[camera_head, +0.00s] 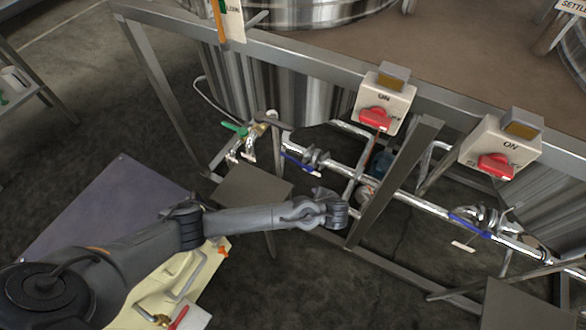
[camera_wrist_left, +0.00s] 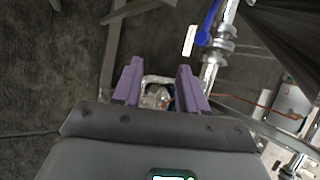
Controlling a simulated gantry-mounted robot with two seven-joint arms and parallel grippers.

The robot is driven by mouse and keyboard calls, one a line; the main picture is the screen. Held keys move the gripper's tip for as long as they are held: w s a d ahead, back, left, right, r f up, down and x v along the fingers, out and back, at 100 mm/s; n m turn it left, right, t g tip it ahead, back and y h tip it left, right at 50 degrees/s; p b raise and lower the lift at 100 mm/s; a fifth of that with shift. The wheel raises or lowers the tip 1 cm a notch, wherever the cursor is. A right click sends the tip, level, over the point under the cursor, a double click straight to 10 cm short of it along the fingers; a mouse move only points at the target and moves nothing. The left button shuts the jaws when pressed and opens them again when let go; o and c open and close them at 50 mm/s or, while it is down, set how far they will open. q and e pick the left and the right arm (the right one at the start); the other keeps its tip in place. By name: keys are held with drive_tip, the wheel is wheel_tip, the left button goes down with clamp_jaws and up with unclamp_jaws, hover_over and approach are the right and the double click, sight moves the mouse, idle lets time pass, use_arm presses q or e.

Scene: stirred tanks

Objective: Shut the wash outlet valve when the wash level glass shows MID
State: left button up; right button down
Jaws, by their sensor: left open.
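Two blue-handled valves sit on the metal pipe under the bench in the head view, a left one (camera_head: 300,164) and a right one (camera_head: 470,228). Each has a small white tag I cannot read, so I cannot tell which is the wash outlet valve. A blue handle (camera_wrist_left: 208,25) also shows in the left wrist view, ahead and right of the fingers. An upright level glass (camera_head: 221,20) is cut off at the top edge; its reading is unclear. My left gripper (camera_wrist_left: 158,72) is open and empty, apart from the valves. My right gripper is out of view.
A green-handled valve (camera_head: 235,129) is on the pipe's left end. Two switch boxes with red knobs, left (camera_head: 393,96) and right (camera_head: 516,133), hang on the bench frame. A diagonal metal post (camera_head: 395,185) stands between the blue valves. A cream tray (camera_head: 205,278) lies below my left arm.

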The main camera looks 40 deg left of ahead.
sight(291, 159)
use_arm(q)
drive_tip(key=w+a+f+y+b, duration=0.1)
drive_tip(key=w+a+b, duration=0.1)
drive_tip(key=a, duration=0.3)
drive_tip(key=w+a+f+y+b, duration=0.1)
drive_tip(key=w+a+f+b, duration=0.1)
drive_tip(key=w+a, duration=0.3)
drive_tip(key=w+a+f+y+b, duration=0.1)
drive_tip(key=w+a+f+b, duration=0.1)
drive_tip(key=a, duration=0.4)
drive_tip(key=shift+w+a+f+m+y+b, duration=0.2)
drive_tip(key=shift+w+b, duration=0.15)
drive_tip(key=shift+b, duration=0.25)
drive_tip(key=shift+w+a+f+m+y+b, duration=0.1)
drive_tip(key=shift+w+a+m+y+b, duration=0.1)
drive_tip(key=shift+w+b, duration=0.25)
drive_tip(key=shift+w+a+f+t+b, duration=0.25)
drive_tip(key=shift+a+f+t+b, duration=0.1)
drive_tip(key=shift+a+b, duration=0.3)
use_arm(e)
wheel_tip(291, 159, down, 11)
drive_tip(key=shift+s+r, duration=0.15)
use_arm(q)
clamp_jaws()
